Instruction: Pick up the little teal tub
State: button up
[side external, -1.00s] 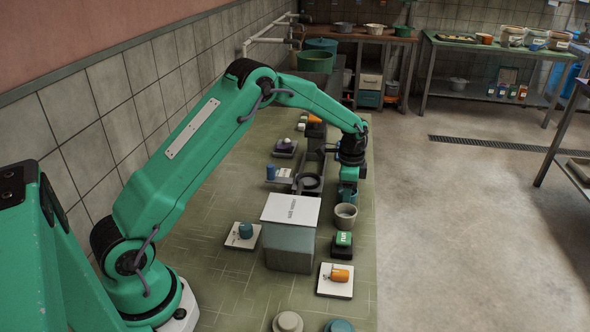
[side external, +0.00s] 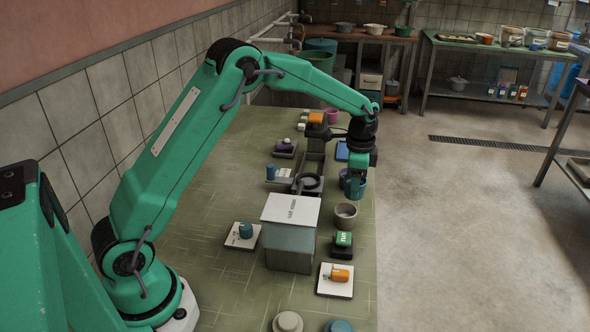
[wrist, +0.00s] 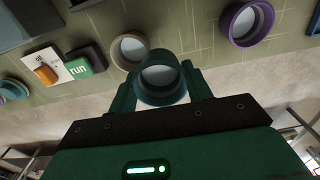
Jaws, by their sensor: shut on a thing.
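The little teal tub (wrist: 162,93) is between the two fingers of my gripper (wrist: 162,88) in the wrist view, with its open rim facing the camera. The fingers press its left and right sides. In the side external view my gripper (side external: 354,187) hangs above the far right part of the green work surface, just behind the grey tub. There the tub's teal blends with the green fingers, so its outline is hard to tell.
The grey tub (side external: 345,216) stands close by, with the green run box (side external: 342,243) and orange switch (side external: 340,274) nearer. A purple tub (wrist: 243,27) stands to the right in the wrist view. A grey box with a white lid (side external: 291,210) stands left.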

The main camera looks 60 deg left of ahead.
jog(key=s+d+r, duration=0.3)
jog(key=d+r, duration=0.1)
jog(key=d, duration=0.2)
jog(key=shift+d, duration=0.15)
dwell(0.4)
